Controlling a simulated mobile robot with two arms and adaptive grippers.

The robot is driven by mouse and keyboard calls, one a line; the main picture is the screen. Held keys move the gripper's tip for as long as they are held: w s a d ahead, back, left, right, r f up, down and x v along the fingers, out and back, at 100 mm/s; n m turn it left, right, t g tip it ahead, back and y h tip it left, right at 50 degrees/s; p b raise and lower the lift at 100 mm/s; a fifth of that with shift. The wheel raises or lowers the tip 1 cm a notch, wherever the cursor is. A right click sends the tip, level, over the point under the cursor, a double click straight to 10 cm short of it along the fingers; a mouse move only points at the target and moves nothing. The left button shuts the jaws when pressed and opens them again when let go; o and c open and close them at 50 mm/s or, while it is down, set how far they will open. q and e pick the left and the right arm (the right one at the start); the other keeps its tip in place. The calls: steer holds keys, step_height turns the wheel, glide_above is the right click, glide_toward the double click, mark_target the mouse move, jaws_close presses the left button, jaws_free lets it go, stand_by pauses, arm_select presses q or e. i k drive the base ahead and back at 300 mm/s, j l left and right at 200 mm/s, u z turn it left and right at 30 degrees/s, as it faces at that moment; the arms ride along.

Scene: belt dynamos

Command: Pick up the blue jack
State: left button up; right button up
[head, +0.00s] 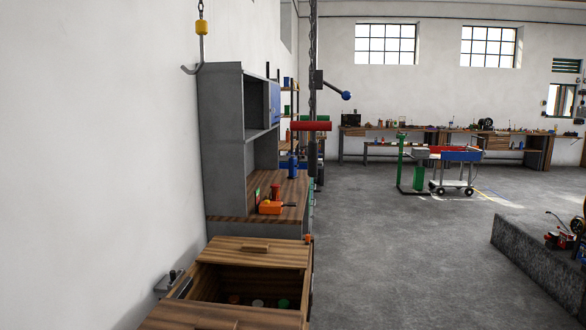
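A small upright blue object (292,166), likely the blue jack, stands on the wooden top of the grey workbench (297,188), near its far end. It is small in the picture, so its details are hard to tell. Neither of my grippers shows in the head view.
An orange tool with a red part (270,207) sits nearer on the same bench. A wooden chest (253,252) with round items inside stands in front. A hook (192,69) hangs above. The grey floor (380,250) to the right is open, with a low block (535,262) further right.

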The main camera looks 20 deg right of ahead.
mark_target(292, 160)
steer(key=l+z, duration=0.15)
steer(key=z, duration=0.3)
steer(key=i+l+z, duration=0.35)
steer(key=i+l, duration=0.3)
steer(key=l, duration=0.3)
steer(key=i+l+z, duration=0.3)
steer(key=i+l, duration=0.45)
steer(key=i+u, duration=0.15)
steer(key=i, duration=0.7)
steer(key=i+l+u, duration=0.1)
steer(key=i, duration=2.5)
steer(key=i+l+u, duration=0.1)
steer(key=i+u, duration=0.3)
steer(key=i, duration=0.15)
steer(key=i+l+u, duration=0.35)
steer(key=i, duration=0.15)
steer(key=i+l+u, duration=0.95)
steer(key=u, duration=0.2)
steer(key=i+l+u, duration=0.45)
steer(key=l+u, duration=0.3)
steer(key=i+l+u, duration=0.1)
steer(key=l+u, duration=0.25)
steer(key=l, duration=0.2)
